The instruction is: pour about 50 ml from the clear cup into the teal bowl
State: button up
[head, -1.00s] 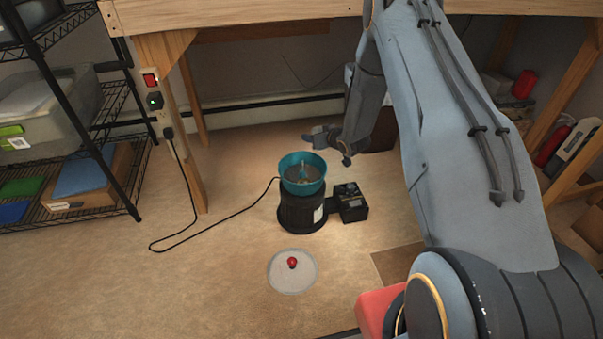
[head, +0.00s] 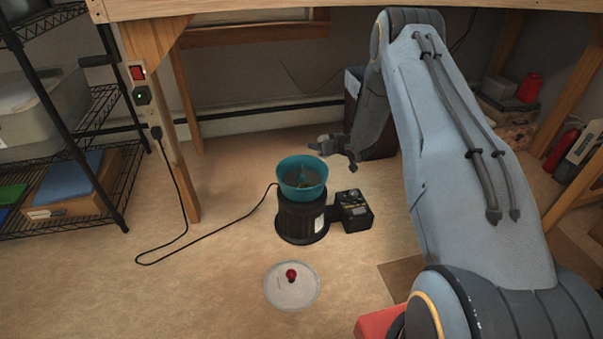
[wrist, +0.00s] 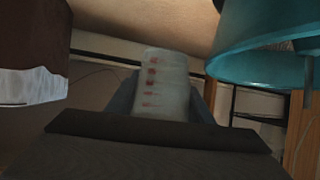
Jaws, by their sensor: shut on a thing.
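The teal bowl (head: 288,181) sits upright on a black round base, and a thin upright piece shows inside it. It also fills the upper right of the wrist view (wrist: 262,62), where the picture looks strongly rolled. My gripper (head: 318,144) is just above and behind the bowl's right rim in the head view. In the wrist view my gripper (wrist: 164,108) is shut on the clear cup (wrist: 166,80), a pale see-through cup with red marks. The cup is beside the bowl there. I cannot make out the cup in the head view, nor its liquid level or any stream.
A black control box (head: 353,212) adjoins the base, with a cord running left to a wooden post. A pale round disc (head: 291,289) with a red knob lies in front on the floor. A wire shelf (head: 75,150) stands left. Floor between shelf and base is mostly clear.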

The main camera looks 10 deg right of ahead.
jog(key=shift+r, duration=0.1)
jog(key=shift+s+a+r+n+t+h+p, duration=0.25)
jog(key=shift+r+p, duration=0.1)
jog(key=shift+r, duration=0.25)
jog(key=shift+s+a+r+n+t+h+p, duration=0.15)
jog(key=shift+a+r+n+t+p, duration=0.15)
jog(key=shift+r, duration=0.3)
jog(key=shift+s+a+r+n+t+h+b, duration=0.3)
jog(key=shift+s+a+r+n+t, duration=0.15)
jog(key=shift+a+n+t, duration=0.2)
jog(key=shift+s+a+r+n+t+h+b, duration=0.3)
jog(key=shift+s+a+n+t, duration=0.15)
jog(key=shift+n+t, duration=0.2)
jog(key=shift+s+a+r+n+t+h+b, duration=0.2)
jog(key=shift+s+a+r+n+t+h, duration=0.15)
jog(key=shift+a+n+t, duration=0.35)
jog(key=shift+s+n, duration=0.1)
jog(key=shift+n, duration=0.15)
jog(key=shift+s+f+n+t+b, duration=0.1)
jog(key=shift+f+n+t+b, duration=0.45)
jog(key=shift+b, duration=0.9)
jog(key=shift+r+n, duration=0.25)
jog(key=shift+a+r, duration=0.1)
jog(key=shift+r, duration=0.05)
jog(key=shift+s+r+n+t+b, duration=0.1)
jog(key=shift+r+n+t+b, duration=0.15)
jog(key=shift+n+b, duration=0.3)
